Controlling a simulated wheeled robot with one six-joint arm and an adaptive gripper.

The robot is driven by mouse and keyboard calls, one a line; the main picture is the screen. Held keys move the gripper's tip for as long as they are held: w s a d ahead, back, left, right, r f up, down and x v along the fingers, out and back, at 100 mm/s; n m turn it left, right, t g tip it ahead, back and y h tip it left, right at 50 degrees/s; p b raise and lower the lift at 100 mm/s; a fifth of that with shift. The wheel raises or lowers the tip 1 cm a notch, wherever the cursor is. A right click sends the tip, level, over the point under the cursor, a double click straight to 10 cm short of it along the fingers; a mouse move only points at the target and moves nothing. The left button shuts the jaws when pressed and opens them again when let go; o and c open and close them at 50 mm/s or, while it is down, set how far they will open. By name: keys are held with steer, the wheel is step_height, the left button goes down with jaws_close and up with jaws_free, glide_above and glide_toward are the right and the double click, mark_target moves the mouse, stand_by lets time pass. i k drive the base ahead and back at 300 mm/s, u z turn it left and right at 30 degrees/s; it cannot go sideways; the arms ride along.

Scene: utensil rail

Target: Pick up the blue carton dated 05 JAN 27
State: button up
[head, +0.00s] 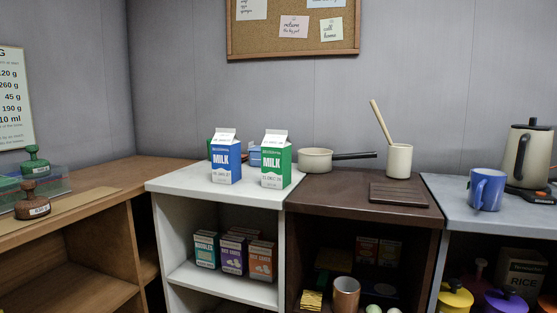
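A blue milk carton (226,165) with a white gable top stands upright on the white cabinet top (180,183). A green milk carton (276,167) of the same shape stands to its right, a small gap between them. Small print shows near the bottom and top of each carton, but it is too small for me to read a date. Behind them, a blue item (255,155) shows in the gap and a green one (210,149) shows at the left edge of the blue carton. Both are mostly hidden. My gripper is not in view.
A cream saucepan (315,160) and a cream utensil pot (399,161) stand on the brown cabinet to the right. A blue mug (487,189) and a kettle (527,155) stand further right. Boxes (232,254) fill the shelf below. The white top's front left is clear.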

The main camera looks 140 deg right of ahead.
mark_target(225, 153)
steer(key=u, duration=5.05)
steer(key=i, duration=1.65)
steer(key=u, duration=3.3)
